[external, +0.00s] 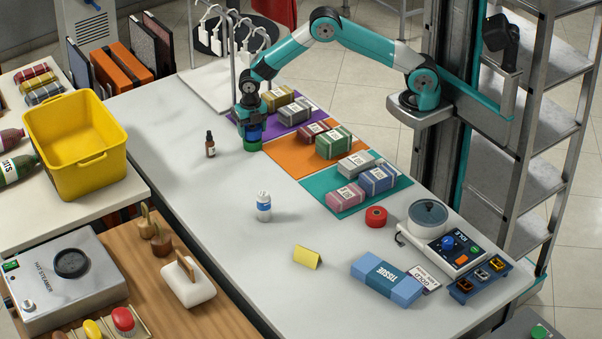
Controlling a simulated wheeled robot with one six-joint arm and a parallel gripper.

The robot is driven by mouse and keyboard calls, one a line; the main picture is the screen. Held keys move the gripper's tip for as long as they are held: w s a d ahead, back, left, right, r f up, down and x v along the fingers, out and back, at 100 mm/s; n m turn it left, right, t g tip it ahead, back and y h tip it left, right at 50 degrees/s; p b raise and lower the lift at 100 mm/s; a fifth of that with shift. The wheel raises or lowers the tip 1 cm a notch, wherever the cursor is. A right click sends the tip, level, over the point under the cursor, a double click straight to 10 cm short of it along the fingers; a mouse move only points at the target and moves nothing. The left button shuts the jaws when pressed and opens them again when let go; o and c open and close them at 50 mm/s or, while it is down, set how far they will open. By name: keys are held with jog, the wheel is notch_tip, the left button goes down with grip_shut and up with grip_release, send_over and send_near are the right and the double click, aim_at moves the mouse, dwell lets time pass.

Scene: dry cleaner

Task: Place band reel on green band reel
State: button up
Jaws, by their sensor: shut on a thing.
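My gripper (250,124) points down over the far left part of the white table, shut on a blue band reel (254,133). The green band reel (252,146) sits on the table directly below the blue one. The blue reel looks stacked on the green one and touching it, though a very thin gap cannot be ruled out at this size. My fingers hide part of the blue reel. A red band reel (376,217) lies on the table further right, near the scale.
A brown dropper bottle (210,145) stands just left of the reels. Purple (262,118), orange (285,155) and teal (342,206) mats with wrapped bundles lie to the right. The table's middle is mostly clear.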

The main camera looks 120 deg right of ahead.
jog(key=shift+f+b, duration=0.3)
jog(key=shift+f, duration=0.3)
jog(key=o, duration=0.9)
jog(key=shift+r, duration=0.1)
jog(key=shift+o, duration=0.2)
